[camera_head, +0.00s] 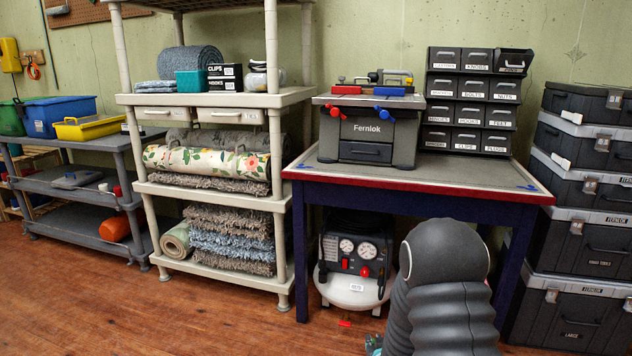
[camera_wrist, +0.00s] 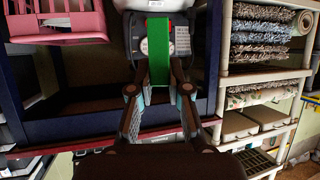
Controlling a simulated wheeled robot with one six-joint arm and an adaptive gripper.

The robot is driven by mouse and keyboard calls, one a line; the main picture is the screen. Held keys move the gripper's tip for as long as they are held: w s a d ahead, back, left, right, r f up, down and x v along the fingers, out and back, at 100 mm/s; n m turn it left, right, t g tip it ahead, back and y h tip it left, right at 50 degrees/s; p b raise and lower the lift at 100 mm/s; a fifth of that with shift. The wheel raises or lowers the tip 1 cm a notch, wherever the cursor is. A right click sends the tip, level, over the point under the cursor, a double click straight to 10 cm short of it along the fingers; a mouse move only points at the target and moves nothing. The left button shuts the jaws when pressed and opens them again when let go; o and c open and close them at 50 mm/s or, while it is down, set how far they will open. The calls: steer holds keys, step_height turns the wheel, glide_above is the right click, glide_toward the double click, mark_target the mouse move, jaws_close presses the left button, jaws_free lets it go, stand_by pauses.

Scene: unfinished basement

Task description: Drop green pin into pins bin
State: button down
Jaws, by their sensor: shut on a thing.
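In the wrist view, my gripper (camera_wrist: 160,92) is shut on the green pin (camera_wrist: 158,62), a long flat green bar standing out from between the fingers. In the head view, my dark grey arm is at the lower right, in front of the workbench; it hides the gripper and the pin. A rack of small dark labelled bins (camera_head: 473,100) stands at the back right of the workbench. The top right bin (camera_head: 513,61) looks pulled out and open at the top; its label is too small to read surely.
The workbench (camera_head: 455,180) has bare room in front of the rack. A Fernlok box (camera_head: 366,135) stands left of the rack, with an air compressor (camera_head: 355,262) below. Shelves (camera_head: 215,99) stand left, stacked tool cases (camera_head: 580,250) right. A pink crate (camera_wrist: 58,22) shows in the wrist view.

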steer(key=shift+s+f, duration=0.1)
steer(key=shift+s, duration=0.15)
